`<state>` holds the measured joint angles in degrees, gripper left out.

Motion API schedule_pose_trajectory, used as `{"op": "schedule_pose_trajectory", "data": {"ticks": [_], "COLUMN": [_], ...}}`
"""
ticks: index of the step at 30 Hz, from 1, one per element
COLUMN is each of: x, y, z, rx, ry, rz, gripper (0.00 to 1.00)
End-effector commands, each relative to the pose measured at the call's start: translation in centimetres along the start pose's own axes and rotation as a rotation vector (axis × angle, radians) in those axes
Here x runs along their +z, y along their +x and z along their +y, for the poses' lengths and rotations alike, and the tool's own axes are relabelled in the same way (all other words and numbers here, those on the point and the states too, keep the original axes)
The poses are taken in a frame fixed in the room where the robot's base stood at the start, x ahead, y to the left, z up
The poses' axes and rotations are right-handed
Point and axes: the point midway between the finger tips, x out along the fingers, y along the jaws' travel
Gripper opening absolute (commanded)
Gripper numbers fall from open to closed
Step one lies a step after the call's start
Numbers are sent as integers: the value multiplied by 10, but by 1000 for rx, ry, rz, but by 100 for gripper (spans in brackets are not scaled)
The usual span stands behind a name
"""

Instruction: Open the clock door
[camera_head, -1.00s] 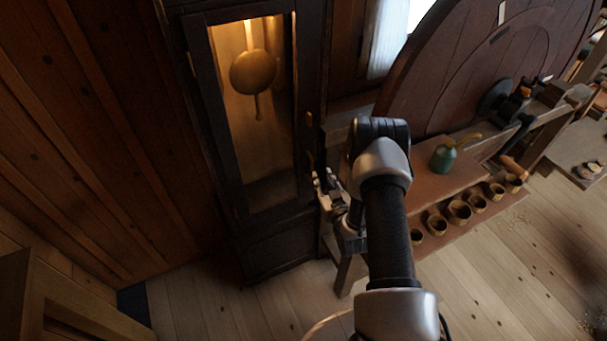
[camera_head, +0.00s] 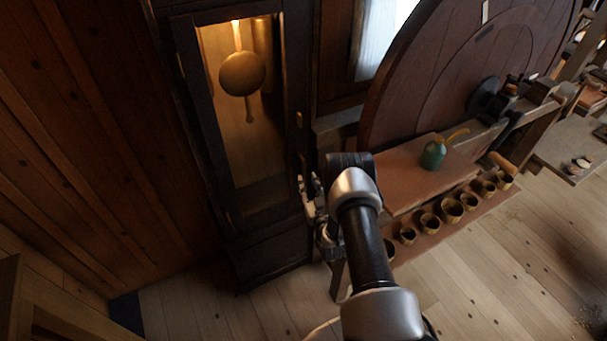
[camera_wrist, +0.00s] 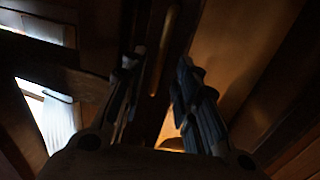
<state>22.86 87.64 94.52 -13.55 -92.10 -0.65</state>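The tall dark clock stands at the upper left of the head view. Its door (camera_head: 210,130) is a dark frame around a glass pane and looks shut, with a brass pendulum (camera_head: 242,74) behind the glass. My gripper (camera_head: 308,184) is low at the right edge of the clock front. In the wrist view, my gripper's fingers (camera_wrist: 160,65) are apart, with a slim upright brass handle (camera_wrist: 165,50) showing in the gap between them. I cannot tell whether they touch it. My arm partly hides the gripper in the head view.
A bench (camera_head: 400,185) stands right of the clock, with a green oil can (camera_head: 433,153) on it. Several small cups (camera_head: 452,208) line its lower shelf. A big wooden wheel (camera_head: 425,85) rises behind. Plank floor (camera_head: 470,285) is open in front.

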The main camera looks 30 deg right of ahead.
Motion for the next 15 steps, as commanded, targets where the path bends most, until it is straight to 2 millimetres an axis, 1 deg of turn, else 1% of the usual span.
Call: {"op": "schedule_pose_trajectory", "data": {"ticks": [1, 6, 9, 15], "x": [0, 0, 0, 0], "y": [12, 41, 52, 61], "z": [-1, 0, 0, 0], "rx": [-2, -1, -1, 0], "ry": [-1, 0, -1, 1], "rz": [5, 3, 2, 0], "gripper": [29, 29, 29, 29]}}
